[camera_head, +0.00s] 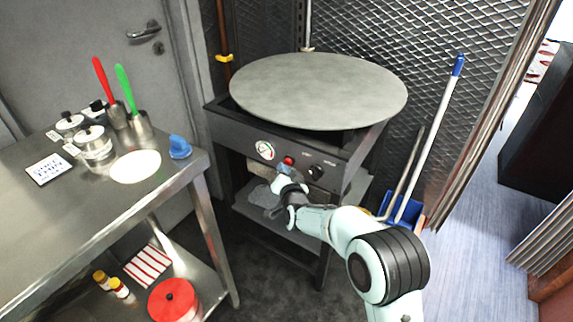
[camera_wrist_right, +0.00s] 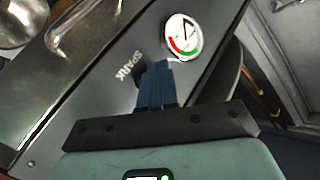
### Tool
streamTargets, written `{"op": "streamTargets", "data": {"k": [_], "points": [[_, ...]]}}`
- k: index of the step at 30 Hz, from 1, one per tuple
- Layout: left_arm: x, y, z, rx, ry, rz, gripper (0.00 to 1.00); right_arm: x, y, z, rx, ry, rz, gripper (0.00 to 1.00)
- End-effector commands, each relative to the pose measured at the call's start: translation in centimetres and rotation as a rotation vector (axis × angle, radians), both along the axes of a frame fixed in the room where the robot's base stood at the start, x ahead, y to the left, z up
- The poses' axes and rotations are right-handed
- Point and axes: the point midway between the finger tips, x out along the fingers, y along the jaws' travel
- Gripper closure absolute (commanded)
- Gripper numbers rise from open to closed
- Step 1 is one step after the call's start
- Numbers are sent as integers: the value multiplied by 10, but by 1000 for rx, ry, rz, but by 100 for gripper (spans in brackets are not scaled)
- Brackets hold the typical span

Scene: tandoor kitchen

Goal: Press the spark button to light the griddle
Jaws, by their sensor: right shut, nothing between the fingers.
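The griddle (camera_head: 318,90) is a large round grey plate on a black stand. Its front panel (camera_head: 232,132) carries a red button (camera_head: 288,160), a round gauge (camera_head: 264,150) and a black knob (camera_head: 316,172). My right gripper (camera_head: 283,171) is at the panel, just below the red button. In the right wrist view its dark blue fingers (camera_wrist_right: 157,68) are together and empty, beside the SPARK label (camera_wrist_right: 129,66) and below the gauge (camera_wrist_right: 182,37). The fingers hide the red button there; I cannot tell whether they touch it. My left gripper is out of view.
A steel table (camera_head: 70,215) at the left holds pots, a blue object (camera_head: 179,147) and red and green handled tools. A broom and a blue dustpan (camera_head: 405,207) stand right of the griddle. A mesh wall is behind it.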

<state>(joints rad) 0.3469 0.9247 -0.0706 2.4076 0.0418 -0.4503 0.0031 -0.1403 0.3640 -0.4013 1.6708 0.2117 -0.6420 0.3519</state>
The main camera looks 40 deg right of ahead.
Motion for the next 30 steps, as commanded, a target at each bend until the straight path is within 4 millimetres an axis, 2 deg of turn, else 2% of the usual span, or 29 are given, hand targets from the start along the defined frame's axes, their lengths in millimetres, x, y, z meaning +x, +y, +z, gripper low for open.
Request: {"op": "streamTargets", "data": {"k": [30], "points": [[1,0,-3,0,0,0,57,3,-8,0,-1,1,1,100]]}}
